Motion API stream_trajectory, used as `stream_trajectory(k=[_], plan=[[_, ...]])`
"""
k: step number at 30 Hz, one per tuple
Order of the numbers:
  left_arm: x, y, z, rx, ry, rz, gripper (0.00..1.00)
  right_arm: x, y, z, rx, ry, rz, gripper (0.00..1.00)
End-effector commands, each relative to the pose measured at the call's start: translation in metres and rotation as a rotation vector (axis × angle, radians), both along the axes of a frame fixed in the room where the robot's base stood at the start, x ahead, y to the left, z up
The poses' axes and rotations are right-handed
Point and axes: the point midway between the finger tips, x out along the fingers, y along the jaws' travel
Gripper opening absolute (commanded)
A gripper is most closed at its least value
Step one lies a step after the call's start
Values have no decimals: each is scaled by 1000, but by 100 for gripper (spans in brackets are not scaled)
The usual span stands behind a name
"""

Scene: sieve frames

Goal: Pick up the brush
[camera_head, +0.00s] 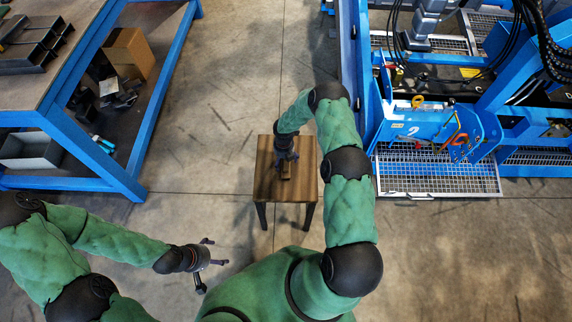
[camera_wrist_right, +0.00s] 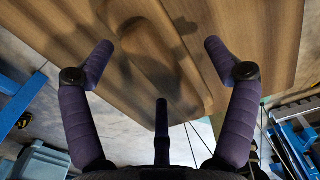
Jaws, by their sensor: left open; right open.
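The brush (camera_wrist_right: 152,62) appears in the right wrist view as a long, rounded wooden piece lying on the wooden top of a small stool (camera_head: 264,185). Its colour is close to that of the stool top. In the head view my right gripper mostly hides it. My right gripper (camera_head: 286,158) is open over the stool. In the right wrist view its fingers (camera_wrist_right: 158,48) spread to either side of the brush, with a gap between; I cannot tell how high they are. My left gripper (camera_head: 212,258) is open and empty above the floor, left of the stool.
A blue-framed workbench (camera_head: 60,110) with metal parts on top and bins below stands at the left. Blue machinery (camera_head: 420,125) with a metal grate step (camera_head: 435,172) stands at the right. The concrete floor (camera_head: 225,80) around the stool is clear.

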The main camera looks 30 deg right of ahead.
Motion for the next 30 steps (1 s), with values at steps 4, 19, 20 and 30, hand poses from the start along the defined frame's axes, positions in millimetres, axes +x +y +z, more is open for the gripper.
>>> stream_trajectory(k=[4,19,20,30], plan=[[0,0,-8,0,0,0,81,-1,0,-21,1,1,-1,87],[0,0,-7,0,0,0,81,0,0,-22,0,0,-1,18],[0,0,-7,0,0,0,81,0,0,-22,0,0,-1,18],[0,0,-6,0,0,0,81,0,0,-19,0,0,-1,12]])
